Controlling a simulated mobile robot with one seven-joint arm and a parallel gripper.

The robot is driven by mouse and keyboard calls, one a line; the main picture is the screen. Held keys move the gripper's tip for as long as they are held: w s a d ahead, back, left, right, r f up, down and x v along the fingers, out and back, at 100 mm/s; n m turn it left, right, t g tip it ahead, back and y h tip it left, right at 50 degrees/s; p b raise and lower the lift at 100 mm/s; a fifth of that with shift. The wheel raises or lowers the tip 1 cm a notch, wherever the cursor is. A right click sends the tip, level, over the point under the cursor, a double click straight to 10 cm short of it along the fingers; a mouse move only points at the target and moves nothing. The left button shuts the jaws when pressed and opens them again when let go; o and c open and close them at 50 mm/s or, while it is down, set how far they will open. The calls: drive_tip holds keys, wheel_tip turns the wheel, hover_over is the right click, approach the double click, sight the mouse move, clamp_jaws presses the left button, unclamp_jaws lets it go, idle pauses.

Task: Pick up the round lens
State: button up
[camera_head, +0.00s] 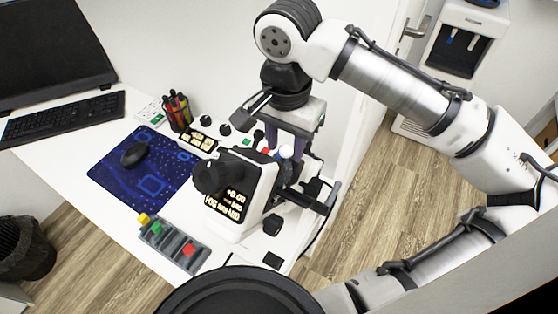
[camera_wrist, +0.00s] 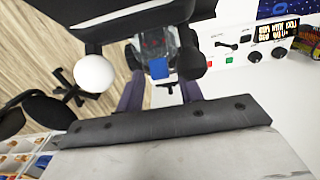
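I cannot single out the round lens with certainty in either view. My gripper (camera_head: 290,153) points down over the back of the white eye-test machine (camera_head: 243,192). In the wrist view my gripper (camera_wrist: 160,76) shows two purple-grey fingers standing apart, so it is open. I see nothing clearly held between them. A small blue piece (camera_wrist: 158,69) shows in the gap, beyond the fingers or between them; its depth is unclear. A white ball (camera_wrist: 94,73) and dark oval parts (camera_wrist: 48,110) lie left of the fingers in the wrist view.
A grey tray (camera_head: 165,246) with coloured blocks lies at the desk's front edge. A pen cup (camera_head: 178,112), mouse mat (camera_head: 117,185), keyboard (camera_head: 62,119) and monitor (camera_head: 45,45) are further left. A black round stool (camera_head: 240,292) stands in front. Wooden floor (camera_head: 367,180) is clear at right.

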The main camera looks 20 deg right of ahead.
clamp_jaws()
